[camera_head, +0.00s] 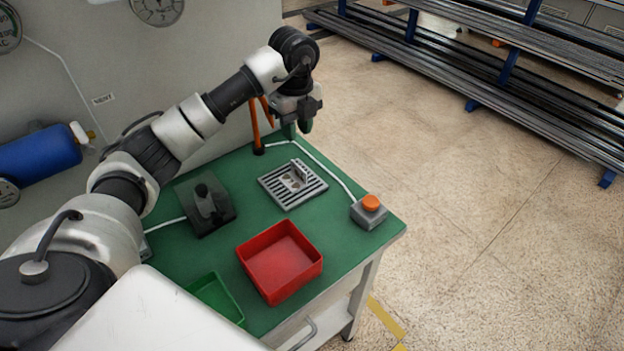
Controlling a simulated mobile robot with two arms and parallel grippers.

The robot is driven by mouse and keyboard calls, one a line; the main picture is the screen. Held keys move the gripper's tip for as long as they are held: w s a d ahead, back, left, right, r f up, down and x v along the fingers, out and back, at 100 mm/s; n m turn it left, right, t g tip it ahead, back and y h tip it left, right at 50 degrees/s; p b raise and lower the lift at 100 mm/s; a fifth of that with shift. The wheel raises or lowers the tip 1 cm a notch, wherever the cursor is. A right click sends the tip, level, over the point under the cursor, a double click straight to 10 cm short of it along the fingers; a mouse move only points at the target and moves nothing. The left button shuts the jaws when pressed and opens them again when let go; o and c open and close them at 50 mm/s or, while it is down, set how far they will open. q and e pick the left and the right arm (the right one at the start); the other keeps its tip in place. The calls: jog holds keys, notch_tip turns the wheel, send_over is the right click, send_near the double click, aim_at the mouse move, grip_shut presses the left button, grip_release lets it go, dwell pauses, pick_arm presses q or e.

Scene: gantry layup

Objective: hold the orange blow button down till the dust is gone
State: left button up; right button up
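The orange blow button (371,202) sits on top of a small grey box (368,215) at the right edge of the green bench. Nothing touches it, and it looks raised. A grey slotted grille (272,187) lies in the middle of the bench with a small grey part (299,172) on it. Pale patches show on the grille; I cannot tell whether they are dust. My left gripper (298,129) hangs fingers down above the bench's far edge, well behind the button and apart from it. Its finger gap is too small to judge. My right gripper is out of view.
A red tray (316,268) and a green tray (240,318) stand at the bench front. A black device (207,207) stands left of the grille. A white cable (330,166) runs to the button box. An orange stand (256,128) rises at the back. The floor right of the bench is clear.

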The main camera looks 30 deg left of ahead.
pick_arm(q)
jog(key=shift+d+r, duration=0.15)
jog(key=shift+d, duration=0.05)
jog(key=shift+c, duration=1.3)
jog(key=shift+h, duration=0.6)
jog(key=d+r+p, duration=0.1)
jog(key=d+p, duration=0.1)
jog(key=d, duration=0.1)
jog(key=d+r+p, duration=0.1)
jog(key=d, duration=0.1)
jog(key=shift+w+d+r, duration=0.2)
jog(key=shift+w+r, duration=0.05)
jog(key=shift+r, duration=0.05)
grip_shut()
jog(key=s+d+r+g+h+p, duration=0.1)
jog(key=d+r+h+p, duration=0.1)
jog(key=d, duration=0.7)
jog(key=shift+d+r+p, duration=0.4)
jog(key=shift+p, duration=0.15)
